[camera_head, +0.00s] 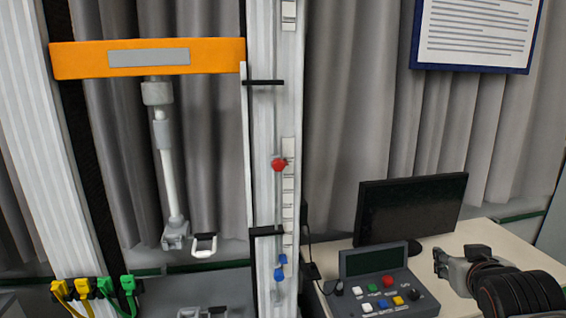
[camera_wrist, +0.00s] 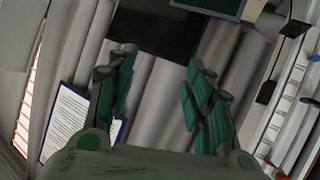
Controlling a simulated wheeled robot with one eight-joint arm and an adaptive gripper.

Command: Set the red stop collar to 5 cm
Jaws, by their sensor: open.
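The red stop collar (camera_head: 278,164) sits on a slim vertical rod in front of the pale column, beside white scale labels (camera_head: 288,185). The label figures are too small to read. A blue collar (camera_head: 280,272) is lower on the same rod, below a black bracket (camera_head: 266,231). My gripper (camera_head: 450,262) is at the lower right, well apart from the collar and near the control box. In the wrist view my gripper (camera_wrist: 160,65) has its green-padded fingers spread with nothing between them. A small red patch at that view's right edge may be the collar.
An orange crossbar (camera_head: 215,58) extends left from the column with a hanging grey rod (camera_head: 168,170). A control box (camera_head: 380,285) and a monitor (camera_head: 410,208) stand on the table (camera_head: 480,235) at right. Green and yellow clips (camera_head: 105,288) are at lower left.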

